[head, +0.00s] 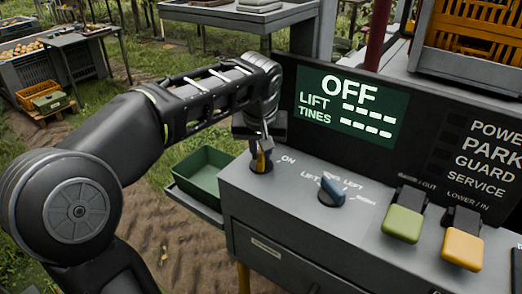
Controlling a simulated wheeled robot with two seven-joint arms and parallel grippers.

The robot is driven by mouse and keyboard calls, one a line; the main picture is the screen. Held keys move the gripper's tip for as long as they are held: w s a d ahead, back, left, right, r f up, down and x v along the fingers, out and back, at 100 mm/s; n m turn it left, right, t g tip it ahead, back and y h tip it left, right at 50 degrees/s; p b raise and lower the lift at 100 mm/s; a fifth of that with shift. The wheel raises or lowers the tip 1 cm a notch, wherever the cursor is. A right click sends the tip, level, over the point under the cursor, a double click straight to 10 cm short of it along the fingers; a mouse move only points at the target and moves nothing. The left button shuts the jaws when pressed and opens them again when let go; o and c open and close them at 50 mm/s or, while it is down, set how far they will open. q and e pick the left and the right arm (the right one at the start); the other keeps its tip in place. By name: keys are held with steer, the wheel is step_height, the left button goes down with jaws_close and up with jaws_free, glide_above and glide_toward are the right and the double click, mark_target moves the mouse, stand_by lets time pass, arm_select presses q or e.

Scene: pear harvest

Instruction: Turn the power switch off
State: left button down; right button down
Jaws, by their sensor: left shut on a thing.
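My left arm comes in from the left, and its gripper (261,152) points down at the far left corner of the grey control console (300,215). It is shut on the power switch (261,164), a small yellowish lever on a dark round base beside the label "ON". The gripper hides the upper part of the switch. The green display (350,106) behind the console reads "OFF", with "LIFT" and "TINES" followed by dashes. My right gripper is not in view.
A blue knob (331,191), a green paddle (403,224) and a yellow paddle (463,249) stand on the console to the right. A green tray (207,176) is left of it. An orange crate (475,40) is at the upper right.

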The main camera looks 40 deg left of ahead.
arm_select(q)
steer(key=c, duration=1.3)
jaws_free()
steer(key=v, duration=0.8)
